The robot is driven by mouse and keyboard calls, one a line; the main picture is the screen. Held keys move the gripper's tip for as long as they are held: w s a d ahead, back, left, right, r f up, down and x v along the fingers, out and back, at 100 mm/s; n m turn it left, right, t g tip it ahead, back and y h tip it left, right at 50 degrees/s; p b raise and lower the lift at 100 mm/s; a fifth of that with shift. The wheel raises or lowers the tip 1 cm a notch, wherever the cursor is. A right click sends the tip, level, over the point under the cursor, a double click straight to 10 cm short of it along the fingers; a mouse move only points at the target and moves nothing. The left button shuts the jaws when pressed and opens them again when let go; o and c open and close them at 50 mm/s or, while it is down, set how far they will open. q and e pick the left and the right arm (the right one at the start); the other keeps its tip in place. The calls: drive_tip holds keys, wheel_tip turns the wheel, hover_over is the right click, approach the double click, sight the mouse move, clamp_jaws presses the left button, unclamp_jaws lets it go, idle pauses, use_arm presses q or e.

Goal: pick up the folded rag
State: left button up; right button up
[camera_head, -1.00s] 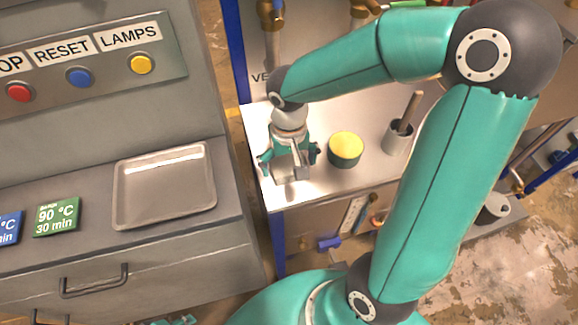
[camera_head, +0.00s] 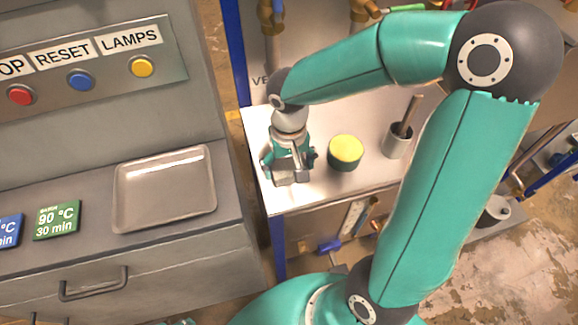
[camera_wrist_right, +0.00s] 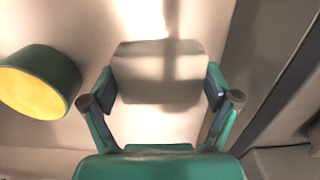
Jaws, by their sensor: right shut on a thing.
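The folded rag (camera_wrist_right: 157,72) is a pale grey-beige block between the two fingers of my right gripper (camera_wrist_right: 160,92) in the right wrist view. The fingertips press on its left and right sides. In the head view, my right gripper (camera_head: 290,168) points down at the left end of the white bench top, shut on the rag (camera_head: 291,179), which is mostly hidden by the gripper. I cannot tell whether the rag still touches the bench. My left gripper is in neither current view.
A dark green tin with a yellow top (camera_head: 345,152) stands close to the right of my gripper. A grey cup with a handle sticking out (camera_head: 398,141) stands farther right. A shallow metal tray (camera_head: 165,218) lies on the grey cabinet to the left. A blue post (camera_head: 237,60) rises behind.

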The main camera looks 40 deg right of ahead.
sight(289, 166)
wheel_tip(289, 166, up, 19)
drive_tip(key=p, duration=0.1)
drive_tip(key=shift+r+p, duration=0.15)
drive_tip(key=shift+p, duration=0.2)
